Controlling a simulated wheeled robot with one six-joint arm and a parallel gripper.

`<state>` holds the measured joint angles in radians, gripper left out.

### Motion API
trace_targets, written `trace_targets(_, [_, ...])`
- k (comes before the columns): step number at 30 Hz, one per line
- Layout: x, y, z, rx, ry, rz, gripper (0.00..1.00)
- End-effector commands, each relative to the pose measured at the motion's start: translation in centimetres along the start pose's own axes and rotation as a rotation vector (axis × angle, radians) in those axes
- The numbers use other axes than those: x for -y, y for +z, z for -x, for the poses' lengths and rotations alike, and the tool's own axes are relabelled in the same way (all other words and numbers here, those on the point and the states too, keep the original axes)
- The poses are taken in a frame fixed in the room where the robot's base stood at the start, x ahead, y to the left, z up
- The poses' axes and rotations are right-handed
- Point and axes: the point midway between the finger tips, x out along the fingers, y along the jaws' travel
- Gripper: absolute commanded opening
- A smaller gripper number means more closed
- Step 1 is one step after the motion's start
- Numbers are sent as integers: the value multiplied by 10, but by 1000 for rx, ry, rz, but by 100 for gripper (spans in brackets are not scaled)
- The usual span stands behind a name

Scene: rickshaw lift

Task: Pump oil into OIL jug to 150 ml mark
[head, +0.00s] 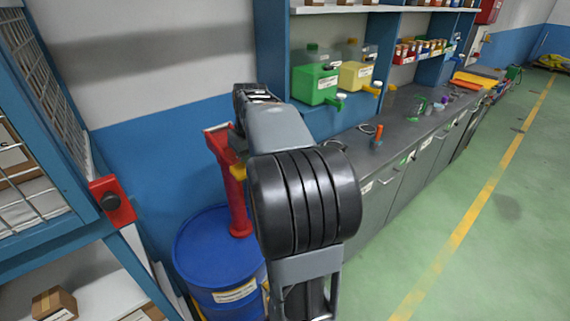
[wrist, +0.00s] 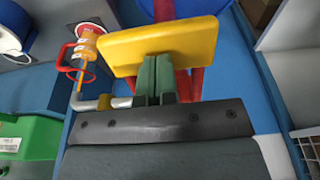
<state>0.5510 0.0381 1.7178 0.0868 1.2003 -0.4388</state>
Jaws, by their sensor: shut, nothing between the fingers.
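The red pump (head: 234,198) stands upright on the blue drum (head: 218,245) in the head view. Its yellow handle (wrist: 160,45) crosses the wrist view, and a bit of yellow (head: 238,172) shows beside my arm. My gripper (wrist: 158,78) is shut and empty, its green fingers in front of the yellow handle; I cannot tell whether they touch. A silver spout (wrist: 98,102) bends left of the fingers. Near its end is a small vessel with a red handle and orange content (wrist: 86,48), likely the jug. Its marks and level are unreadable. My arm hides my gripper in the head view.
The green floor (head: 480,250) at right is clear.

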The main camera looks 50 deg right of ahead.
Motion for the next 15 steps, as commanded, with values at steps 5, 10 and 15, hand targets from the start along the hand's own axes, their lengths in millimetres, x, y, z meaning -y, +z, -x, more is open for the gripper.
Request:
trace_targets(5, [0,2,-5,9,-2,-1,0])
trace_targets(10, [0,2,-2,9,-2,-1,0])
trace_targets(15, [0,-1,12,8,-2,-1,0])
